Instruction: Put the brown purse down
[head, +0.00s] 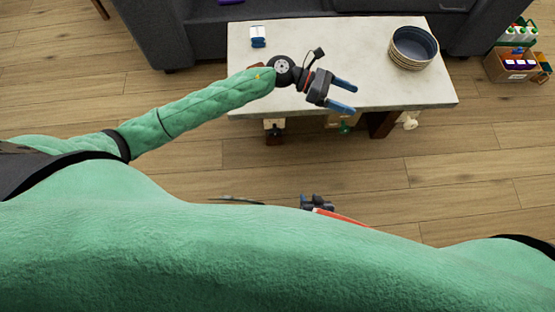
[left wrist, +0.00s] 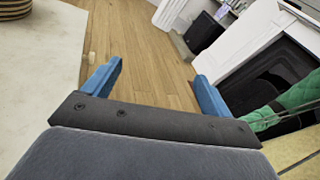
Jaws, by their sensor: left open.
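I cannot make out the brown purse for certain in either view. A small brown patch (head: 256,66) shows on the white table (head: 345,45) just behind my left forearm, mostly hidden, and I cannot tell what it is. My left gripper (head: 352,98) is over the table's front part with its blue fingers apart. In the left wrist view (left wrist: 159,70) the gap between the fingers is empty, with wooden floor beyond. My right gripper (head: 318,203) shows only in part past my body, and its fingers are not clear.
A round woven basket (head: 413,48) stands on the table's right end. A small blue and white item (head: 257,36) stands at its back left. A dark grey sofa (head: 180,35) is behind the table. A cardboard box (head: 512,68) of bottles is on the floor at right.

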